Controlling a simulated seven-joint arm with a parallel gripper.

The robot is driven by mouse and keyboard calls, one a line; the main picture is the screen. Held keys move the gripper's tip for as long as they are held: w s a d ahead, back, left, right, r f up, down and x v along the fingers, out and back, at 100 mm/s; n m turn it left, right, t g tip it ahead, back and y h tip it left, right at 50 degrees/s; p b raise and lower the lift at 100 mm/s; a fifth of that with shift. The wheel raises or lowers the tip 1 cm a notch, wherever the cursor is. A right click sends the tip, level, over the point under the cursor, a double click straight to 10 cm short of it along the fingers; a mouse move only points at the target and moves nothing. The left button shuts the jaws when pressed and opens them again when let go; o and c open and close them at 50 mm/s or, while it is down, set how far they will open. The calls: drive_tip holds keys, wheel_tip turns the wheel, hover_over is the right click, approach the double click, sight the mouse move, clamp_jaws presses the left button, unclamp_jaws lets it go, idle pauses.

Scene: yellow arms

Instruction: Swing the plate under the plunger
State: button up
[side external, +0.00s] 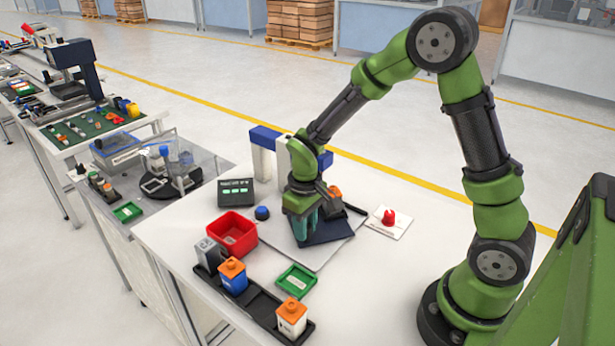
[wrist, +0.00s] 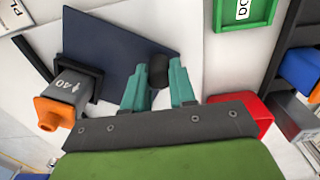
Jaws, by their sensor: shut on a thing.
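The plate is a dark navy sheet (side external: 328,232) on a light grey base; it also fills the upper left of the wrist view (wrist: 115,45). A black knob (wrist: 159,70) stands at the plate's edge. My gripper (wrist: 159,84) has its teal fingers on both sides of the knob, shut on it. In the side view my gripper (side external: 306,230) is low over the plate. A grey container with an orange cap (wrist: 70,88), marked 40, sits in a black holder at the plate's other end. A press frame with a blue beam (side external: 264,133) and white posts stands behind my gripper; its plunger is hidden.
A red bin (side external: 231,233), a green tray (side external: 296,282) and a black rack (side external: 265,309) with several containers are in front. A blue button (side external: 262,213) and dark panel (side external: 236,192) stand left. A red knob (side external: 389,218) on a white card is right.

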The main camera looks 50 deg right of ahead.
sight(322, 232)
drive_tip(key=shift+s+d, duration=0.25)
drive_tip(key=shift+s, duration=0.1)
drive_tip(key=shift+s, duration=0.1)
drive_tip(key=shift+s+d+f, duration=0.1)
drive_tip(key=shift+s+d, duration=0.35)
drive_tip(key=shift+d, duration=0.4)
drive_tip(key=shift+d, duration=1.05)
